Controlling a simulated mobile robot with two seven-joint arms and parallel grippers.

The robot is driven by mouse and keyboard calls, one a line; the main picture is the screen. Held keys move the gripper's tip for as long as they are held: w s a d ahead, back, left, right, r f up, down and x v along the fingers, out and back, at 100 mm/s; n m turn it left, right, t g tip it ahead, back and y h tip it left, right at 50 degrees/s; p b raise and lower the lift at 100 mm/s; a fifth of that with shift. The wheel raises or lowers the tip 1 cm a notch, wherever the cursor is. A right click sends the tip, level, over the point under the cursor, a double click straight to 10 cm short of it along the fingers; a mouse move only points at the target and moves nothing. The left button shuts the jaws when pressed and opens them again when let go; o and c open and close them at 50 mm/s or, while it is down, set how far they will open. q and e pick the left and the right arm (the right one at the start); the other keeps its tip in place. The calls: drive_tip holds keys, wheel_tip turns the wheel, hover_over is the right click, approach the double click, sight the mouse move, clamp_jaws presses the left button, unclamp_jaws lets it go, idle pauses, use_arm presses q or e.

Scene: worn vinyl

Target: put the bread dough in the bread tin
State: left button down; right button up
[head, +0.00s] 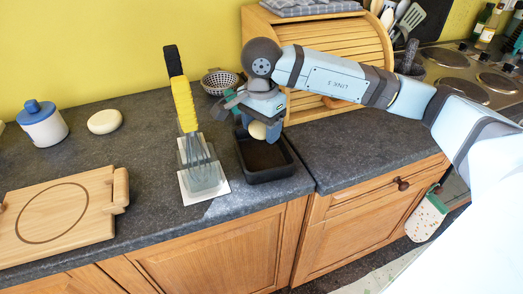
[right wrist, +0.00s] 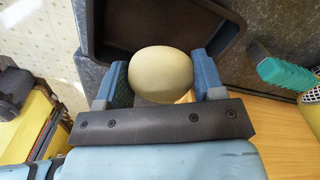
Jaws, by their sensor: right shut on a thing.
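The bread dough (head: 257,130) is a pale, smooth, rounded lump. My right gripper (head: 259,117) is shut on it, and in the right wrist view the dough (right wrist: 161,75) sits between both blue fingers. The bread tin (head: 282,173) is a dark, open, rectangular tin on the grey worktop. The gripper holds the dough over the back part of the tin's opening. The tin's dark rim (right wrist: 85,40) shows beyond the dough in the right wrist view. I cannot tell how high the dough is above the tin's floor. My left gripper is not in view.
A colander (head: 219,82) and wooden bread box (head: 335,45) are behind. A pale round object (head: 104,121), blue-lidded jar (head: 43,124) and wooden board (head: 60,218) lie left.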

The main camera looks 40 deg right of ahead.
sight(262, 158)
drive_tip(key=shift+f, duration=3.5)
drive_tip(key=shift+f+b, duration=0.2)
drive_tip(key=shift+b, duration=0.2)
drive_tip(key=o, duration=1)
drive_tip(key=shift+r, duration=0.25)
wheel_tip(262, 158, up, 12)
drive_tip(key=shift+f+p, duration=0.1)
drive_tip(key=shift+p, duration=0.45)
